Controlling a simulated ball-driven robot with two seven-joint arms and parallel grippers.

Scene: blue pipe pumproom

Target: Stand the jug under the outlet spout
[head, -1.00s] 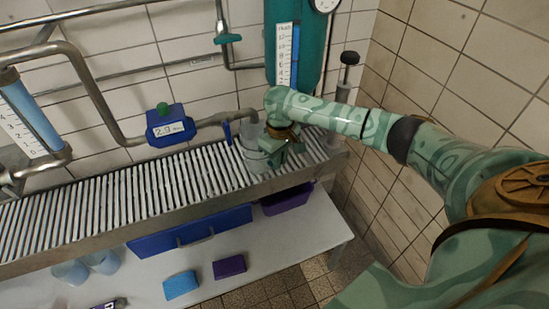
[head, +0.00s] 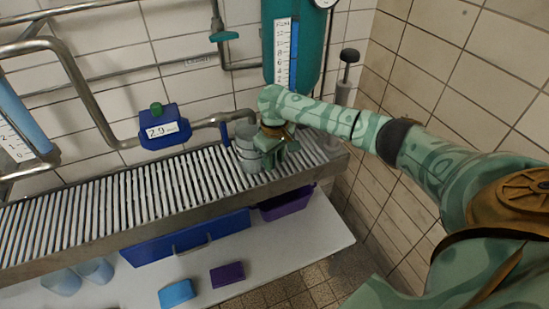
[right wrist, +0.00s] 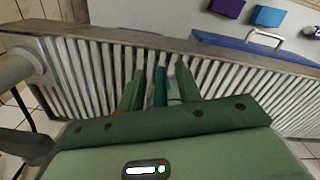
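The clear grey jug (head: 246,153) stands upright on the slatted rack, with its mouth close below the end of the outlet spout (head: 243,115). Exact centring cannot be told. My right gripper (head: 268,156) is at the jug's right side and hides part of it. In the right wrist view, the two green fingers of this gripper (right wrist: 160,92) are apart, with a teal upright strip (right wrist: 160,86), seemingly the jug's handle, between them. Gaps show on both sides of the strip. The jug's body is hardly visible there. My left gripper is not in view.
The slatted metal rack (head: 110,203) is clear to the left. A blue meter (head: 163,130) sits on the pipe left of the spout. A teal tank (head: 290,50) stands behind my right arm. Below are a blue drawer (head: 185,238), a purple bin (head: 287,204) and a white shelf (head: 260,248).

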